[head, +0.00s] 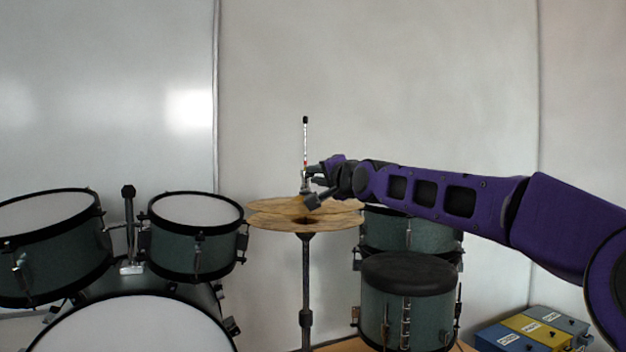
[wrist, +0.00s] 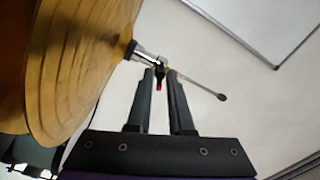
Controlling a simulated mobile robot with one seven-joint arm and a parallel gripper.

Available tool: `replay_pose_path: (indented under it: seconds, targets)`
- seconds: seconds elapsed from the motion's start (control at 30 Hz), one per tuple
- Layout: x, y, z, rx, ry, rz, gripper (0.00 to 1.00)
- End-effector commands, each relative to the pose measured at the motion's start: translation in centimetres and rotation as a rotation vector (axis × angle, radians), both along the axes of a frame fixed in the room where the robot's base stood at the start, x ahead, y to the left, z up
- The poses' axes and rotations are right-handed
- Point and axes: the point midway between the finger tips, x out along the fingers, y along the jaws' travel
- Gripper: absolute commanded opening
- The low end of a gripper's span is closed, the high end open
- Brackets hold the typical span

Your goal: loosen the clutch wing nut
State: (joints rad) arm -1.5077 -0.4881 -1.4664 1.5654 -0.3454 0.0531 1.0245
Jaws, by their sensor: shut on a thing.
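The hi-hat stands in the middle of the head view, with two brass cymbals (head: 270,216) on a thin stand. In the wrist view the cymbals (wrist: 75,70) fill the left side, seen edge-on. A chrome clutch (wrist: 146,56) sticks out of their middle, and the pull rod (wrist: 205,87) runs on from it to a dark tip. My gripper (head: 307,186) is at the clutch, just above the cymbals. In the wrist view my gripper (wrist: 161,76) is shut on the small dark wing nut (wrist: 159,77) with a red tip. The fingers partly hide the wing nut.
Green drums with white heads (head: 195,210) stand to the left. A black-topped drum (head: 408,262) stands right of the hi-hat stand, below my arm. Blue, yellow and grey boxes (head: 535,328) lie at the lower right. The wall behind is bare.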

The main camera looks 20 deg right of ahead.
Motion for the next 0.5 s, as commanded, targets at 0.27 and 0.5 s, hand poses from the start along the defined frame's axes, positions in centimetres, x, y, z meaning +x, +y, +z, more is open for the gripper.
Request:
replay_pose_path:
  seconds: [0.27,0.5]
  targets:
    - [0.0,0.01,0.0,-0.016,0.001,0.001,0.0]
    - [0.01,0.04,-0.09,-0.268,-0.009,0.001,0.0]
